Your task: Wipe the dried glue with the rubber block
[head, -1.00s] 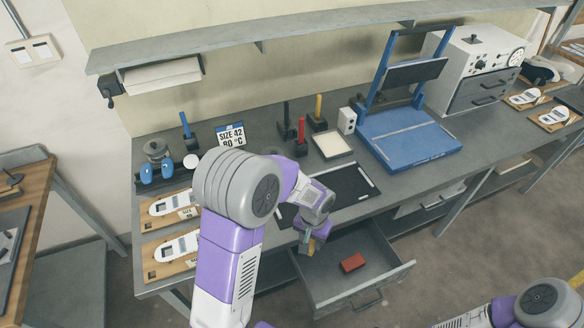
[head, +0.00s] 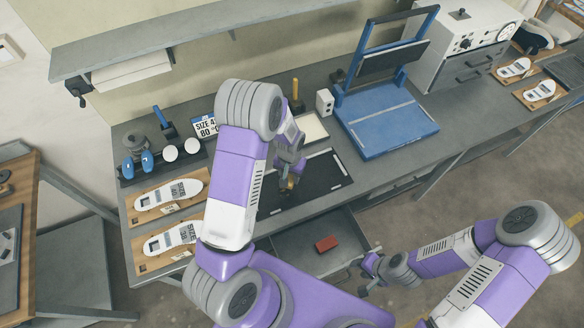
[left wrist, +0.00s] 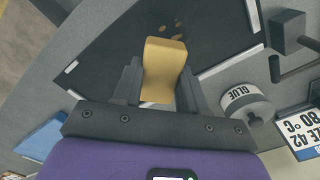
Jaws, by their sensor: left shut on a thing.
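The tan-yellow rubber block (left wrist: 164,72) is between the fingers of my left gripper (left wrist: 158,84), which is shut on it. In the head view my left gripper (head: 288,183) is over the black mat (head: 325,177) on the bench, partly hidden by my arm. Small amber spots of dried glue (left wrist: 174,22) show on the dark mat (left wrist: 110,45) in the left wrist view, just beyond the block. I cannot tell whether the block touches the mat. My right gripper (head: 366,276) is empty, its fingers apart, in front of the bench.
An open drawer (head: 345,225) below the mat holds a red block (head: 326,243). A blue press (head: 385,120) stands right of the mat. A glue tin (left wrist: 245,104) and the size sign (left wrist: 304,132) are nearby. Insole boards (head: 166,197) lie at the left.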

